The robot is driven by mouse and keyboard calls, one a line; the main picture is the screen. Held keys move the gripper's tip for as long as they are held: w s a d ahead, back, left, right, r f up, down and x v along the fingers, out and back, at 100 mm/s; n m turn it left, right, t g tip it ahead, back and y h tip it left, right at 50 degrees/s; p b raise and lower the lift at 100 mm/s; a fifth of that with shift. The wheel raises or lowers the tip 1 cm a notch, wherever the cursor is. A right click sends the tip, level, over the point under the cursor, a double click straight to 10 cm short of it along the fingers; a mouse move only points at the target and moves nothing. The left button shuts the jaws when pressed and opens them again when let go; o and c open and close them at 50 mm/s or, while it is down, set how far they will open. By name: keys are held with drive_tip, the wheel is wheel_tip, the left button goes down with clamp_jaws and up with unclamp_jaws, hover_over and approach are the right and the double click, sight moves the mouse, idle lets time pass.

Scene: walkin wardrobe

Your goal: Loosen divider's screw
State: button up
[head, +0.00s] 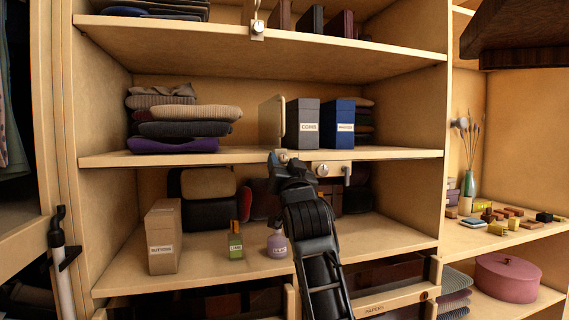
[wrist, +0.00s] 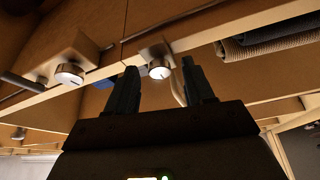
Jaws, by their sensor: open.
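The divider (head: 270,122) is a thin, pale upright panel on the middle shelf, between the folded clothes and the grey box. Its screw, a round silver knob with a pale face (wrist: 159,68), sits on a small wooden block under the shelf's front edge. My gripper (wrist: 162,78) is open, with one dark finger on each side of this knob in the wrist view. I cannot tell whether either finger touches it. In the head view my gripper (head: 287,163) is at the shelf edge just below the divider and mostly covers the knob.
A second silver knob (head: 323,169) on a wooden block is close right of my gripper; it also shows in the wrist view (wrist: 69,73). A grey box (head: 302,135) and blue box (head: 339,130) stand above.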

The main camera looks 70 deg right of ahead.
drive_tip(key=shift+c, duration=0.4)
clamp_jaws()
